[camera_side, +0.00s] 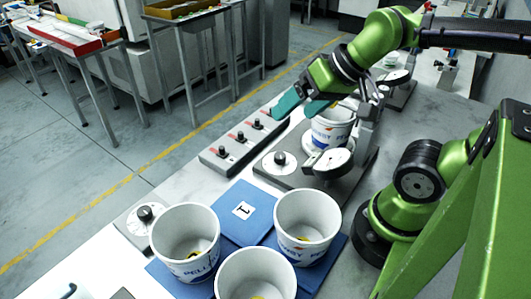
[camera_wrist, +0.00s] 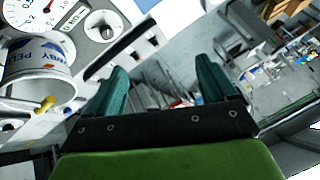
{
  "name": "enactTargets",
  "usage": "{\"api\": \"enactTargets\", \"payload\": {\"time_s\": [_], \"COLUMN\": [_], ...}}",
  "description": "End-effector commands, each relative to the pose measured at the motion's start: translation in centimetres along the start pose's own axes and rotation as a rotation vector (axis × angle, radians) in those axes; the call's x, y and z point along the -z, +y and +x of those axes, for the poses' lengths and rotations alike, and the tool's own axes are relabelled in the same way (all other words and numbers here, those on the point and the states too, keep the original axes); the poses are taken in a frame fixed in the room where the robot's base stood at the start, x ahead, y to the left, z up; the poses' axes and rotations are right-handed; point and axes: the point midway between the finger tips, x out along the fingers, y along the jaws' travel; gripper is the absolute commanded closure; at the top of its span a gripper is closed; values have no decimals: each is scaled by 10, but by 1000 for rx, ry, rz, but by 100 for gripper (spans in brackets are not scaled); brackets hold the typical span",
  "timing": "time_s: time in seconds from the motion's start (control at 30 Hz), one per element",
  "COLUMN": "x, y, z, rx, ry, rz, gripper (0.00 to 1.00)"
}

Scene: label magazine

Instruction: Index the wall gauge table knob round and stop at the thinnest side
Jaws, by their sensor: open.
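The wall gauge table's black knob (camera_side: 280,158) sits on a white disc at the plate's near-left corner. What looks like the same knob shows in the wrist view (camera_wrist: 103,30), beside the cup. A white printed cup (camera_side: 332,130) lies on the gauge fixture, with a round white dial (camera_side: 330,161) in front of it. In the wrist view the cup (camera_wrist: 35,62) is at left and the dial (camera_wrist: 35,14), with a red needle, is at top left. My gripper (camera_side: 296,107) has teal fingers, apart and empty, above and left of the cup, clear of the knob.
A grey strip with several black knobs (camera_side: 238,143) lies left of the gauge plate. White tubs (camera_side: 185,240) stand on blue pads at the front, by a card marked 1 (camera_side: 243,210). Another knob (camera_side: 145,213) is at front left. Side tables (camera_side: 80,45) stand beyond the aisle.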

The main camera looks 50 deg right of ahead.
Motion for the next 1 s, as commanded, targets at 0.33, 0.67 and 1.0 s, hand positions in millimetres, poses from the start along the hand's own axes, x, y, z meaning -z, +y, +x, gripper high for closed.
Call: {"api": "enactTargets", "payload": {"time_s": [0.33,0.67,1.0], "x": [36,79,70], "y": [23,65,71], "z": [52,81,88], "rx": [-127,-148,-104], "ry": [-288,-627,-665], "rz": [-201,-792,-920], "gripper": [39,39,39]}}
